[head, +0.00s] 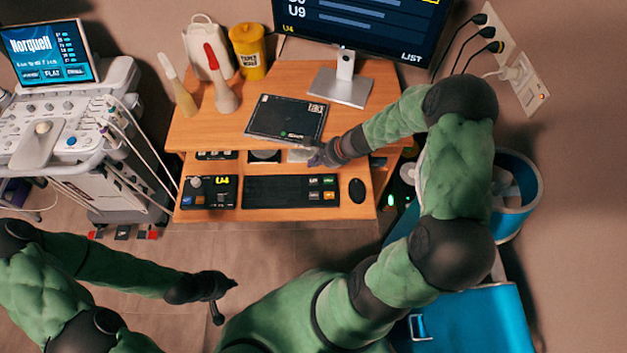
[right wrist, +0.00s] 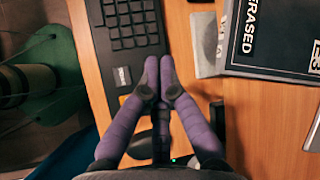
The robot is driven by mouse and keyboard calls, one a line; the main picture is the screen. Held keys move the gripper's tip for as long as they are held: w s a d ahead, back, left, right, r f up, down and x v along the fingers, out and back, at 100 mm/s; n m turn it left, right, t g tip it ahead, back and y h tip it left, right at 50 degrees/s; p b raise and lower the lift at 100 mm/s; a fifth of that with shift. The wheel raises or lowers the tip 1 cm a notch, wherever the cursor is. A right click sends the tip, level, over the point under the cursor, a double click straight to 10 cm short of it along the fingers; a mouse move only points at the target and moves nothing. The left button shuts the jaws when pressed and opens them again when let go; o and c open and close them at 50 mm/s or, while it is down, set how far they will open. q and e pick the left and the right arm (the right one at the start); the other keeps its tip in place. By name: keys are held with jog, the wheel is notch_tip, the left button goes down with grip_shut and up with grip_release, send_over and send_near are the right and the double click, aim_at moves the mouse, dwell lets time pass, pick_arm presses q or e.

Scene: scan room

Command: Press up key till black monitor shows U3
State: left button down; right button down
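The black monitor (head: 360,25) stands at the back of the desk, its top cut off. It shows list rows, "U9", a yellow "U4" and "LIST". A black keyboard (head: 262,191) lies on the lower shelf, with small lit keys (head: 321,188) at its right end; which is the up key I cannot read. In the right wrist view the keyboard (right wrist: 128,25) is beside my fingertips. My right gripper (head: 314,159) is above the lower shelf, its purple fingertips (right wrist: 160,68) together and empty. My left gripper (head: 227,300) is open and empty, away from the desk.
A control box (head: 209,192) showing "U4" is left of the keyboard; a mouse (head: 357,190) is right. A dark folder (head: 286,118), bottles and a yellow canister (head: 248,52) occupy the upper desk. An ultrasound machine (head: 60,110) stands left, a blue bin (head: 515,200) right.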

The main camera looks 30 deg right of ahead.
aim_at(315, 182)
jog(key=shift+f, duration=0.1)
dwell(0.4)
notch_tip(315, 182, down, 8)
jog(key=b, duration=0.6)
jog(key=shift+b, duration=0.35)
jog(key=shift+f+b, duration=0.3)
jog(key=shift+b, duration=0.05)
jog(key=shift+f, duration=0.1)
dwell(0.6)
jog(key=shift+f+b, duration=0.3)
jog(key=shift+b, duration=0.2)
